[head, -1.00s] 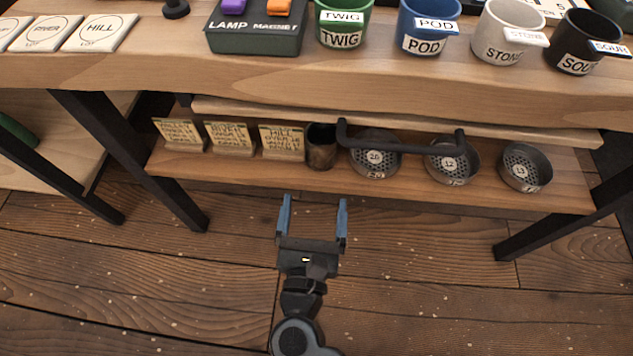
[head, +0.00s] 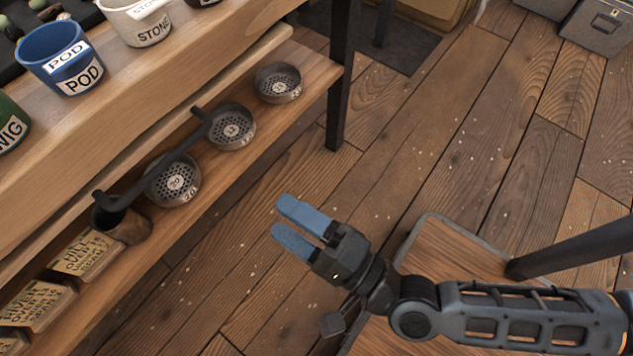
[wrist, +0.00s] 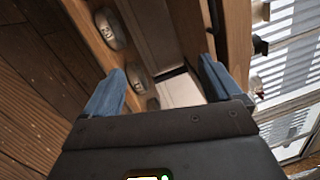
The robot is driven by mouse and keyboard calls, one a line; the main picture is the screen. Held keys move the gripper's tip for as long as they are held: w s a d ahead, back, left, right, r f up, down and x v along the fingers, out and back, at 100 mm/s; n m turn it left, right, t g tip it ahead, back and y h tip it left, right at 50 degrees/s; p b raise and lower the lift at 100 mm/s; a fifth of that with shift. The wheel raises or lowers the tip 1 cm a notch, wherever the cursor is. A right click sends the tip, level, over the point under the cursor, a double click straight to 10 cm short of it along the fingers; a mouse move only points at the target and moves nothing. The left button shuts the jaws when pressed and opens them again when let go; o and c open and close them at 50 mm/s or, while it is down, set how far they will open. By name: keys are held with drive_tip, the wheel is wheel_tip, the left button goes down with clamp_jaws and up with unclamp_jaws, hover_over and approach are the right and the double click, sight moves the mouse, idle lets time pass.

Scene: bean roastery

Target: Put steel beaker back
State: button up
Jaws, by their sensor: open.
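The steel beaker (head: 124,226) is a dark, worn metal cup. It stands on the lower shelf in the head view, between the row of signs and the round sieves, with a dark bar partly in front of it. My gripper (head: 287,227) is open and empty over the floor, in front of the shelf and to the right of the beaker. In the wrist view my gripper (wrist: 158,90) is open with nothing between its fingers. I cannot make out the beaker in the wrist view.
Round sieves (head: 231,128) stand along the lower shelf (head: 215,172), with handwritten signs (head: 86,255) nearer the left. A dark bar handle (head: 158,175) juts out above the shelf. Labelled cups such as the blue POD cup (head: 61,58) stand on top. The floor right of the shelf is largely open.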

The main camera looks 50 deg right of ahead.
drive_tip(key=s+d+r+n+g, duration=0.2)
drive_tip(key=s+d+r+n, duration=0.1)
drive_tip(key=s+n, duration=0.4)
drive_tip(key=s+d+r+n+g+h, duration=0.1)
drive_tip(key=s+d+r+n+g, duration=0.1)
drive_tip(key=s+d+r+n, duration=0.2)
drive_tip(key=s+n, duration=0.3)
drive_tip(key=n, duration=0.5)
drive_tip(key=shift+d+r+g, duration=0.3)
drive_tip(key=shift+d, duration=0.05)
